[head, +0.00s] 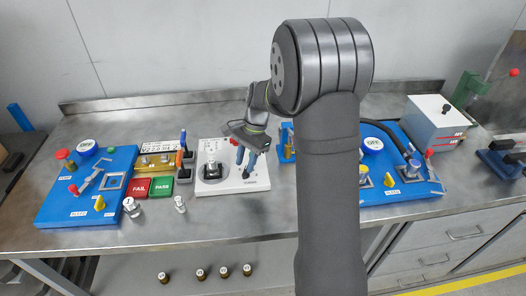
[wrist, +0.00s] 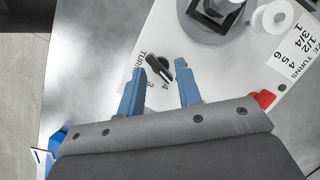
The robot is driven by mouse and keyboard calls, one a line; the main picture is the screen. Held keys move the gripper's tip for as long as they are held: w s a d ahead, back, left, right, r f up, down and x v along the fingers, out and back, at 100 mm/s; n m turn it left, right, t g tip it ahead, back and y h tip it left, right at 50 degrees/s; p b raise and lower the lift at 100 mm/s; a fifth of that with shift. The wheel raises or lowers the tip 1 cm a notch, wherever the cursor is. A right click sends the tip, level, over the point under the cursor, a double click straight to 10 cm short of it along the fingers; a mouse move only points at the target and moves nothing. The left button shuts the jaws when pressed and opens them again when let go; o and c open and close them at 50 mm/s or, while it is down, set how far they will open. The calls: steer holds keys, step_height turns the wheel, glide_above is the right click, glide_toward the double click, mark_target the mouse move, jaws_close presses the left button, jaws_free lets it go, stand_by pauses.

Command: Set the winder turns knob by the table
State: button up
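The winder (head: 212,186) is a white plate with a dark square block, left of centre in the head view. Its black turns knob (wrist: 158,72) is a pointer shape in the wrist view, with TURNS, 3 and 4 printed around it. My gripper (wrist: 161,74) is open, its two blue fingers apart with the knob between them in the picture. I cannot tell whether they touch it. A printed turns table (wrist: 298,50) with numbers sits on the plate at the wrist view's right edge.
A red knob (wrist: 264,98) lies right of the right finger. Another blue station (head: 405,190) is right, behind my arm. Small metal weights (head: 180,205) stand in front.

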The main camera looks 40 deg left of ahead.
mark_target(245, 169)
step_height(245, 169, up, 14)
steer(key=r+n+t, duration=0.1)
steer(key=n+t, duration=0.3)
steer(key=n, duration=0.2)
steer(key=shift+h, duration=0.3)
steer(key=f, duration=1.7)
steer(key=shift+s+d+f, duration=0.1)
steer(key=shift+s+f, duration=0.2)
steer(key=shift+f, duration=0.05)
